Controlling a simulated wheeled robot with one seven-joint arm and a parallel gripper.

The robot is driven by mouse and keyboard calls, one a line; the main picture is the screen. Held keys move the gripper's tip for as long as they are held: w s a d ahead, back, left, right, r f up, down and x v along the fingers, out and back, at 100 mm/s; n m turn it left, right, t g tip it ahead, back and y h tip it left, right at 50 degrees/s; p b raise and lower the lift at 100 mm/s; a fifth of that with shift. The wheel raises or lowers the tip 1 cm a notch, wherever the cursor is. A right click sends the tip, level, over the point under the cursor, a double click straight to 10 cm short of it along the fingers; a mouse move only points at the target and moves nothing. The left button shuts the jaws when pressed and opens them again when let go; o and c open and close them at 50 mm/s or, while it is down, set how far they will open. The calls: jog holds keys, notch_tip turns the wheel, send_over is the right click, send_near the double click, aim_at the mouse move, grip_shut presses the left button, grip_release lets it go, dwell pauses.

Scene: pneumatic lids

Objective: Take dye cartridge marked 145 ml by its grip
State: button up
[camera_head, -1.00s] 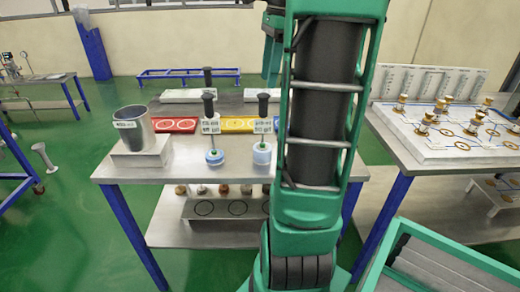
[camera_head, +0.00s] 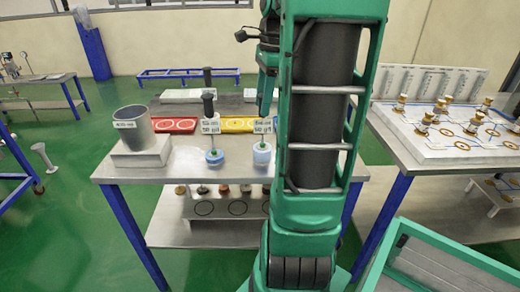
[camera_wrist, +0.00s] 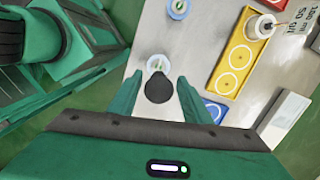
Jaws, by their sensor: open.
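In the wrist view, my gripper (camera_wrist: 160,84) is open. A round dark grip top (camera_wrist: 159,88) lies between its fingers, with the cartridge's pale blue body (camera_wrist: 157,63) beyond it.
A grey cup (camera_head: 134,127) on a white block stands at the table's left. Red (camera_head: 174,126) and yellow (camera_head: 237,125) plates lie behind the cartridges. Another dark grip (camera_head: 207,77) stands farther back. A white board with brass pieces (camera_head: 450,135) is on the right table.

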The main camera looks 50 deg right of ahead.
jog(key=shift+f, duration=0.55)
jog(key=c, duration=1)
jog(key=shift+r, duration=0.1)
jog(key=shift+r, duration=1.9)
jog(key=w+a+r, duration=0.1)
jog(key=a+r, duration=0.1)
jog(key=a, duration=0.1)
jog(key=w+a+r, duration=0.1)
jog(key=a+r, duration=0.1)
jog(key=a, duration=0.2)
jog(key=w+a+r, duration=0.1)
jog(key=a+r, duration=0.2)
jog(key=a, duration=0.1)
jog(key=shift+a, duration=0.2)
